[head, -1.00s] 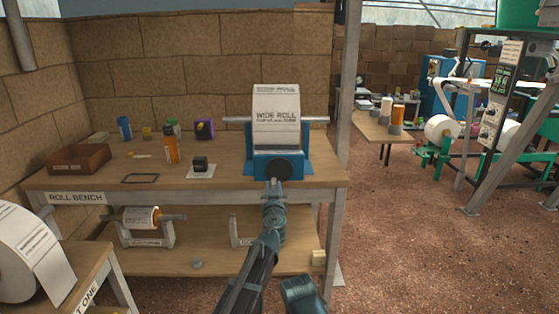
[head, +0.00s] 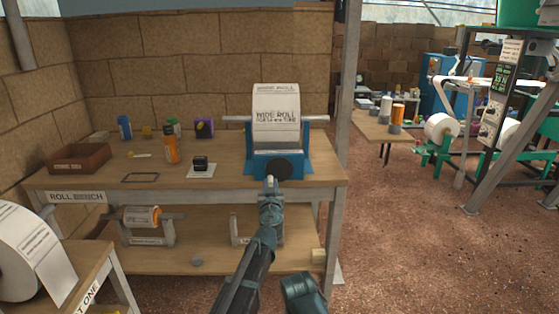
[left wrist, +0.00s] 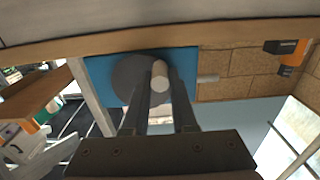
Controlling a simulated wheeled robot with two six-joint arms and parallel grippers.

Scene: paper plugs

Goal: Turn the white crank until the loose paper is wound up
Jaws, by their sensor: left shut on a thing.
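The white crank handle (left wrist: 161,74) shows in the left wrist view as a pale round grip in front of a dark grey disc (left wrist: 128,82). My left gripper (left wrist: 160,92) is shut on it, one finger on each side. The paper's lower end is hard to make out. My right gripper does not show.
The roll bench (head: 225,186) holds a brown tray (head: 78,158), an orange bottle (head: 170,150) and a black block on a white card (head: 201,171). A smaller roll (head: 140,217) lies on the lower shelf. A post (head: 345,90) stands right of the stand.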

